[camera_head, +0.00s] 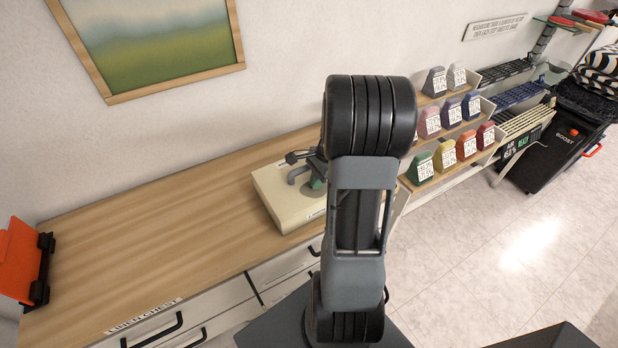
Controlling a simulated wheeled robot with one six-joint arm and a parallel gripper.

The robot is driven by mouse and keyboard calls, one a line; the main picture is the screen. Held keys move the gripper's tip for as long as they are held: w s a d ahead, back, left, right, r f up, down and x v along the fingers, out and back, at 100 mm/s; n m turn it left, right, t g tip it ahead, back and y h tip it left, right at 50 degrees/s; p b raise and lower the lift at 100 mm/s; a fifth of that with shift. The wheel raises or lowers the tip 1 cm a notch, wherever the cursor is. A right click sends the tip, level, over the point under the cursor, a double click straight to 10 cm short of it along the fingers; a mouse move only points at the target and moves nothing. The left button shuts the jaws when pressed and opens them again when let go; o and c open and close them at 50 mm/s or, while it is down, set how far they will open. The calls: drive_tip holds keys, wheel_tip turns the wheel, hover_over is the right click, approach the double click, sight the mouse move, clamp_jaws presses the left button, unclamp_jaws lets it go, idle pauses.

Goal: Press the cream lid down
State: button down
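A cream box-like unit with a flat cream top (274,192) sits on the wooden counter near the middle of the camera_head view. I take this top to be the cream lid; whether it is fully seated I cannot tell. A grey curved fitting (298,175) and a small green part (316,183) show on or just above it. My arm stands in front and hides the right part of the unit. Dark parts (299,156) beside my arm, over the back of the top, seem to be my gripper. Its fingers are too small and covered to read, and contact is unclear.
The wooden counter (150,245) is clear left of the unit, up to an orange object with black clips (22,262) at far left. Drawers with black handles lie below. Right are tiered shelves of labelled coloured packets (466,146) and a black cart (552,150).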

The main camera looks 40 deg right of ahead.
drive_tip(key=shift+r+p, duration=2.9)
drive_tip(key=shift+r, duration=0.65)
drive_tip(key=b+v, duration=0.1)
drive_tip(key=v, duration=1.2)
drive_tip(key=shift+r+b, duration=0.3)
drive_tip(key=shift+r, duration=0.05)
drive_tip(key=shift+d, duration=0.15)
